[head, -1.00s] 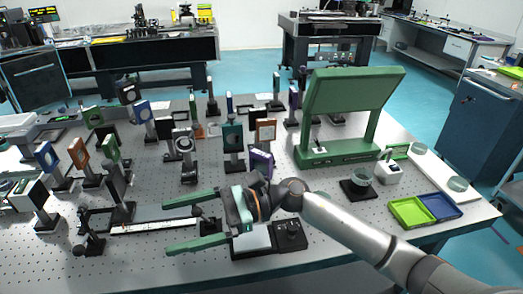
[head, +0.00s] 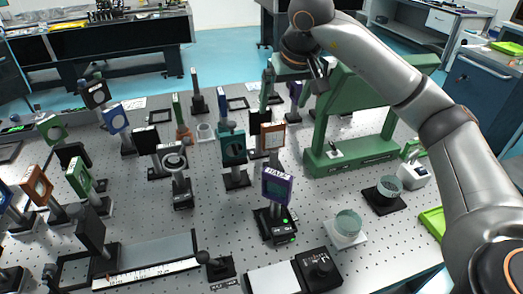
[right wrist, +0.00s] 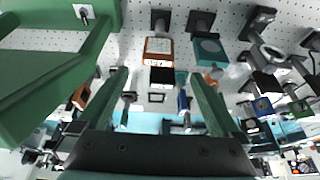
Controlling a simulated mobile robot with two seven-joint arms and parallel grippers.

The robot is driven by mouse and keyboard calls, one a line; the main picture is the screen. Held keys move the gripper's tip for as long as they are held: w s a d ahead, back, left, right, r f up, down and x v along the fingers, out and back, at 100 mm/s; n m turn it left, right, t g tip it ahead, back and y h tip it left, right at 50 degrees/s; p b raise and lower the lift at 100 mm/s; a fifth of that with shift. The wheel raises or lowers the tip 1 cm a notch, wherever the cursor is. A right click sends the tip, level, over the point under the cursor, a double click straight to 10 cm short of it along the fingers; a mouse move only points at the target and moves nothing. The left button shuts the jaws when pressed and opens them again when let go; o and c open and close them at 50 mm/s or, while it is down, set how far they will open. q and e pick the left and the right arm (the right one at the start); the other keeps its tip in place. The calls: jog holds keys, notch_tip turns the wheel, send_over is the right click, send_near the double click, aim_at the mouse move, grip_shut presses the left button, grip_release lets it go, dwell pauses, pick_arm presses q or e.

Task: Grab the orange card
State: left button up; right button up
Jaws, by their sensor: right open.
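A square orange-framed card (head: 272,138) stands upright on a post right of the middle in the head view. It looks to be the orange-framed card (right wrist: 158,48) ahead of my fingers in the right wrist view. Another orange-framed card (head: 37,185) stands at the far left. I cannot tell which one the task means. My right gripper (head: 290,78) is raised near the green stand, beyond the nearer orange-framed card; its fingers are partly hidden in the head view. In the right wrist view my right gripper (right wrist: 158,88) is open, with nothing held between its green fingers. My left gripper does not show.
A large green stand (head: 355,100) rises close to my right arm. A teal card (head: 233,148) and a purple card (head: 276,185) stand near the orange-framed one. Glass dishes (head: 348,222) stand at the right. Several other mounted cards crowd the perforated table.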

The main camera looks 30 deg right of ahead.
aim_at(275, 127)
jog(key=x, duration=0.6)
jog(key=shift+w+d+f, duration=0.2)
jog(key=shift+w, duration=0.1)
jog(key=shift+p+x, duration=0.4)
jog(key=shift+x, duration=2.5)
jog(key=shift+r, duration=0.1)
grip_shut()
jog(key=shift+w+r, duration=0.1)
